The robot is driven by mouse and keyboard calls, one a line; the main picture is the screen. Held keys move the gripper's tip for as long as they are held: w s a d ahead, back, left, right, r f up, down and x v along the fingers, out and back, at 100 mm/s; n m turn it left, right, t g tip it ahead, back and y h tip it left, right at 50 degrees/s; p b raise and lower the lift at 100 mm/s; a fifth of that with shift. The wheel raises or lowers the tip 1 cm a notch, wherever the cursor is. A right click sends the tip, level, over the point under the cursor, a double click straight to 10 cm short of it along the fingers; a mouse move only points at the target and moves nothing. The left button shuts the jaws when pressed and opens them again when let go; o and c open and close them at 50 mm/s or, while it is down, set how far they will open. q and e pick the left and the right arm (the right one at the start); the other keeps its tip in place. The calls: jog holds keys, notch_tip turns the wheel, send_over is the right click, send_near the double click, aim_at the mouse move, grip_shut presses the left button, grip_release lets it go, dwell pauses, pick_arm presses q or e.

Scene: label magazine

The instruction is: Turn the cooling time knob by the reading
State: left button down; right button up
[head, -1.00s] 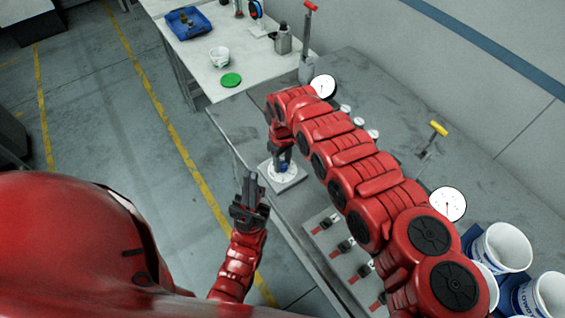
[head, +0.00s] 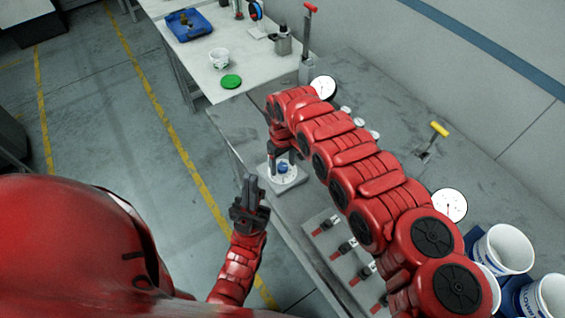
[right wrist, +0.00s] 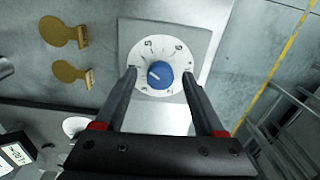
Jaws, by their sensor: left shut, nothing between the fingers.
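The blue cooling time knob (head: 283,168) sits on a white round dial on a square grey plate at the bench's front edge. In the right wrist view the knob (right wrist: 160,74) shows a short white mark on its left part; the dial (right wrist: 140,54) carries numbers around it, too small to read surely. My right gripper (head: 282,158) points down with its fingers apart on either side of the knob. In the right wrist view both fingers (right wrist: 161,85) are clear of the knob. My left gripper (head: 250,182) is shut and empty, in front of the bench.
White round gauges (head: 323,87) (head: 449,205) stand on the bench, partly near my right arm. Red-handled switches (head: 337,249) line the front right. White buckets (head: 503,248) stand at the right. A small display (right wrist: 16,154) is cut off at the right wrist view's lower left.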

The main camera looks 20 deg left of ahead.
aim_at(283, 166)
jog(key=shift+r, duration=0.1)
notch_tip(283, 166, up, 17)
jog(key=b, duration=0.5)
jog(key=shift+b, duration=0.4)
jog(key=shift+r, duration=0.1)
